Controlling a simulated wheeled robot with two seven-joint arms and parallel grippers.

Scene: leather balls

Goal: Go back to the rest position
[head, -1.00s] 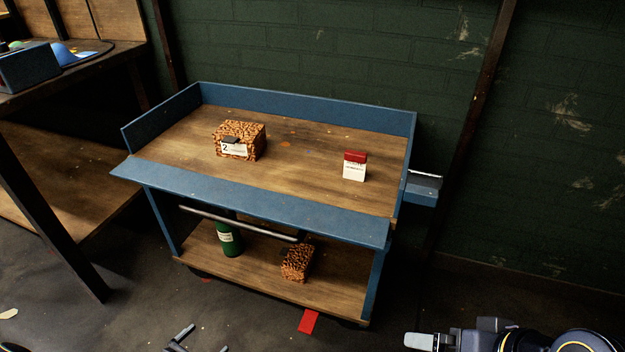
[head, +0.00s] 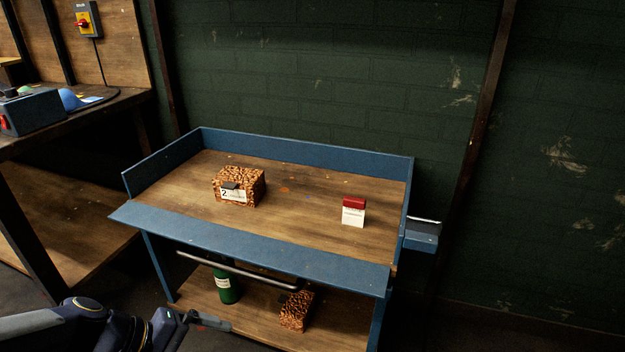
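My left gripper (head: 207,321) is at the lower left of the head view, in front of the cart's lower shelf. Its arm comes in from the left edge. The fingers are seen nearly side-on, so their gap is unclear. I see nothing held between them. My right gripper is not in view.
A blue cart (head: 250,250) with a wooden top carries a patterned box (head: 250,185) labelled 2 and a red-and-white packet (head: 353,212). Its lower shelf holds a green bottle (head: 226,287) and another patterned box (head: 297,311). A workbench (head: 60,122) stands left; a dark green brick wall is behind.

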